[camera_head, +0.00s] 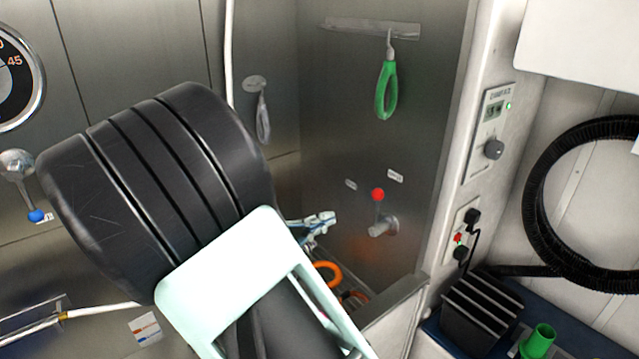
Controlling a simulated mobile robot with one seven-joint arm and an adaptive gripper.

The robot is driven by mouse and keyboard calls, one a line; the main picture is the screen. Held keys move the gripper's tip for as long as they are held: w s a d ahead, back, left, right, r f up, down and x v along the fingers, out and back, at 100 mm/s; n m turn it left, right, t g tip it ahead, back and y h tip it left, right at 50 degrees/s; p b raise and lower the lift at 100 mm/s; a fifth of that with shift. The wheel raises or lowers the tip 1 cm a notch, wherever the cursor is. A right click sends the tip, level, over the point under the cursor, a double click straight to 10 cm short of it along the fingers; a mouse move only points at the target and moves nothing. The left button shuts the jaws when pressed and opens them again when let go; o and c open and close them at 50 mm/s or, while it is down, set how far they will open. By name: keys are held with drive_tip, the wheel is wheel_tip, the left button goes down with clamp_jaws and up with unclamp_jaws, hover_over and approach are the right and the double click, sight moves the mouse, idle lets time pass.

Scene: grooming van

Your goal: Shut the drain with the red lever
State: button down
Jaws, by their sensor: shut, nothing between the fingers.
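The red lever (378,195) is a short stem with a red ball knob on the steel wall of the tub. It stands nearly upright above a metal valve fitting (383,227). Two small labels (395,176) are on the wall near the knob, one to each side, too small to read. My gripper (330,218) is partly hidden behind my own arm and shows as a pale blue-grey shape left of the lever. It is shut and empty, and appears apart from the lever. The drain opening is not visible.
A green-handled tool (386,90) hangs from a rail above the lever. An orange ring (327,274) lies low in the tub. A blue-tipped lever (36,215) is at far left. A control panel (490,130) and black hose (545,200) are at right. My arm blocks the centre left.

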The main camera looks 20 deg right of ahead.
drive_tip(key=s+d+r+p+x, duration=0.1)
drive_tip(key=p+x, duration=0.2)
drive_tip(key=x, duration=0.7)
drive_tip(key=shift+d+r+n+t, duration=0.15)
drive_tip(key=shift+r+n+t, duration=0.15)
drive_tip(key=shift+r, duration=0.05)
drive_tip(key=shift+s+d+r+m+b, duration=0.15)
drive_tip(key=shift+s+d+m+b, duration=0.4)
drive_tip(key=shift+b, duration=0.6)
drive_tip(key=shift+s, duration=0.1)
